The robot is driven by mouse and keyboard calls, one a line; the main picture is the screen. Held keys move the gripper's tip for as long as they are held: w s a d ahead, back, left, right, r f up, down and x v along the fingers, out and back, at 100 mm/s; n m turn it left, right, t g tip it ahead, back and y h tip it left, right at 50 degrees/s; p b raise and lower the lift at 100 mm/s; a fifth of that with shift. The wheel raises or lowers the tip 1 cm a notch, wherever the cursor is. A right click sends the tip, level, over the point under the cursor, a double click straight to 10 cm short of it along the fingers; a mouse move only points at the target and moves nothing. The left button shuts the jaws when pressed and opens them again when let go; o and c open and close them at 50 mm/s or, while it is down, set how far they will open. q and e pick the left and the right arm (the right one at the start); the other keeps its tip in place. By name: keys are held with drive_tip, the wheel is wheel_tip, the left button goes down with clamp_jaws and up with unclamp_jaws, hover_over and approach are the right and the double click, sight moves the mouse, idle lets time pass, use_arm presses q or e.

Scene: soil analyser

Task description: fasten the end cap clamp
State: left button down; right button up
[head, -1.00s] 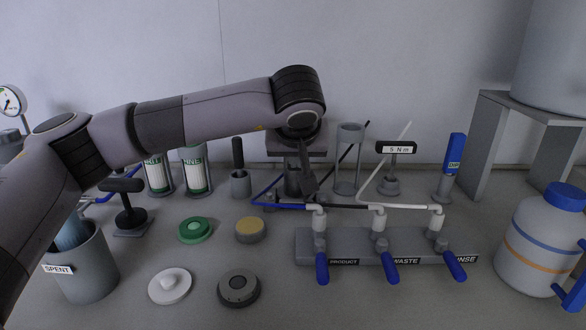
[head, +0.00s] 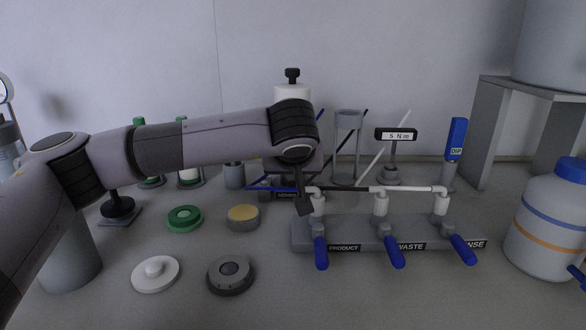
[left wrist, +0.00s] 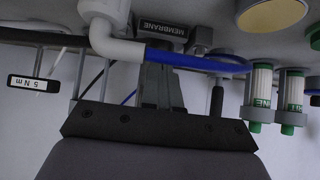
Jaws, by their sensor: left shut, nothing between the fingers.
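My left gripper (head: 304,207) is shut and empty, pointing down in front of the dark base labelled MEMBRANE (head: 286,195). In the left wrist view its closed fingers (left wrist: 158,60) end close to the blue tube and the MEMBRANE label (left wrist: 168,33); I cannot tell whether they touch anything. A white cylinder (head: 292,95) with a dark knob (head: 292,75) on top rises behind my left arm, which hides its lower part. I cannot make out the end cap clamp for certain. My right gripper is not in view.
A valve block (head: 380,235) with blue handles and white pipes stands at right of the gripper. A green cap (head: 185,218), a tan-topped disc (head: 243,217), a white lid (head: 155,273) and a dark grey disc (head: 231,275) lie in front. A torque tool (head: 396,135) labelled 5 N m stands behind.

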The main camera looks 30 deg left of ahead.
use_arm(q)
drive_tip(key=shift+r, duration=0.1)
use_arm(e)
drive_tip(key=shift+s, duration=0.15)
use_arm(q)
drive_tip(key=shift+r+p, duration=0.6)
drive_tip(key=shift+r, duration=0.2)
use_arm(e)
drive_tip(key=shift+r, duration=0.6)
use_arm(q)
drive_tip(key=shift+s+d, duration=0.1)
drive_tip(key=shift+d, duration=0.05)
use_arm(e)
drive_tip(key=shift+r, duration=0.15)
